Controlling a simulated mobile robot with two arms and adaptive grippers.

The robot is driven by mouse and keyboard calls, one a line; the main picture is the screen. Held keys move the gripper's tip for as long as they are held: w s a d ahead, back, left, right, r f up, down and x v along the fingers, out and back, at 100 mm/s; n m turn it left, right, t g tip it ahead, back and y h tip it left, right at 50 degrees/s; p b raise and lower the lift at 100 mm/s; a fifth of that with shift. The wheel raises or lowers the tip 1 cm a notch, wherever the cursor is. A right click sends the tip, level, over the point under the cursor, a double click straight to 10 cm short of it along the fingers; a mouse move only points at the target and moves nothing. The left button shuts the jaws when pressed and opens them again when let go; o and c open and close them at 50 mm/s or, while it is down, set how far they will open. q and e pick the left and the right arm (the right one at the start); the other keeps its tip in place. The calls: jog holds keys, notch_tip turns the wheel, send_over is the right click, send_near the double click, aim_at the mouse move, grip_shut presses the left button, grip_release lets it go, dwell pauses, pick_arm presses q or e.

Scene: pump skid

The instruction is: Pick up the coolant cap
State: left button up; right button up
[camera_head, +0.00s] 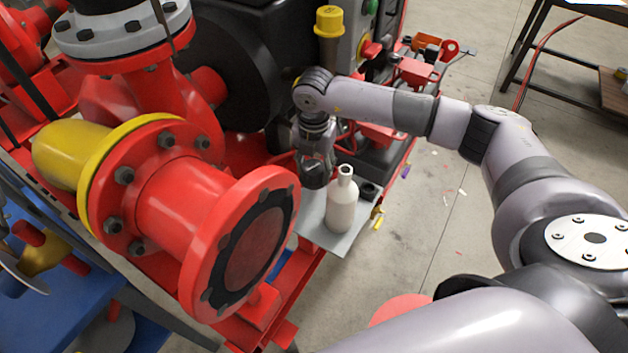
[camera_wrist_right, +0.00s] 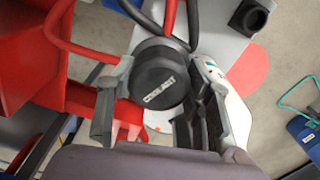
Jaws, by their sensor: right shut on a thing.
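The coolant cap (camera_wrist_right: 159,76) is a round black cap with pale "COOLANT" lettering on its face. In the right wrist view it sits between the two fingers of my right gripper (camera_wrist_right: 155,105), which is shut on it. In the head view my right gripper (camera_head: 317,172) points down over the inner end of a small grey shelf, just left of a white bottle. I cannot clearly make out the cap from the gripper's dark parts there, nor whether it touches what lies below. My left gripper is not in view.
The white bottle (camera_head: 343,202) stands close beside the gripper on the grey shelf (camera_head: 318,232). A black fitting with a round opening (camera_wrist_right: 250,17) is near it. A large red flanged pipe (camera_head: 190,215) stands to the left. Open floor (camera_head: 440,230) lies to the right.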

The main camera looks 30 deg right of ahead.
aim_at(314, 166)
notch_tip(314, 166, up, 12)
jog(key=b, duration=0.1)
jog(key=shift+r, duration=0.25)
jog(key=shift+r, duration=0.1)
